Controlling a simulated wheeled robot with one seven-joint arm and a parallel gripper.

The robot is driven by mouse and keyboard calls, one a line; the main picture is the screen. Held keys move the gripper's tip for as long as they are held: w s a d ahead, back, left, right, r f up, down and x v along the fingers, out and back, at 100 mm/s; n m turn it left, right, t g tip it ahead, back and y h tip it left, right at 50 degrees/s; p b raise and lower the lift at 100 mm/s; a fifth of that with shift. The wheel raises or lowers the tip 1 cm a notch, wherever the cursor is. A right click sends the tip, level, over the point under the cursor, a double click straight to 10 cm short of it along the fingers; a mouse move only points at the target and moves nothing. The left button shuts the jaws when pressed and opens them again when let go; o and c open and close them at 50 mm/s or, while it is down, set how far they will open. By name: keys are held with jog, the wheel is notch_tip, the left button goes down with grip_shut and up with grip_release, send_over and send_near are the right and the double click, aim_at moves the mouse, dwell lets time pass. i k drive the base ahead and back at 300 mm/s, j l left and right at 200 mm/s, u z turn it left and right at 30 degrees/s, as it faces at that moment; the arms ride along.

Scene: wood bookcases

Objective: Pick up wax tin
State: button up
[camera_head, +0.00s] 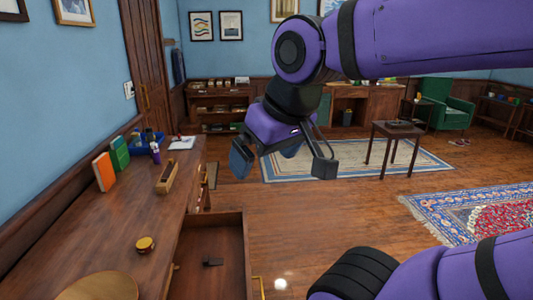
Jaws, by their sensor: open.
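Nothing hides the tin.
An open drawer (228,243) juts out right of the tin, with a small dark object (212,262) inside. A round wooden board (98,288) lies in front. A wooden holder (167,177), orange book (104,171), green book (120,153) and blue tray (148,141) stand farther back.

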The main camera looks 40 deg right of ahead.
aim_at(144, 245)
jog(key=k, duration=0.35)
jog(key=k+u, duration=0.1)
jog(key=u, duration=0.25)
jog(key=k+u, duration=0.1)
jog(key=u, duration=0.25)
jog(key=k+j+u, duration=0.1)
jog(key=u, duration=0.25)
jog(key=i+l+u, duration=0.1)
jog(key=l+u, duration=0.3)
jog(key=l, duration=0.4)
jog(key=l+u, duration=0.35)
jog(key=l, duration=1.4)
jog(key=k+l, duration=0.1)
jog(key=l, duration=0.9)
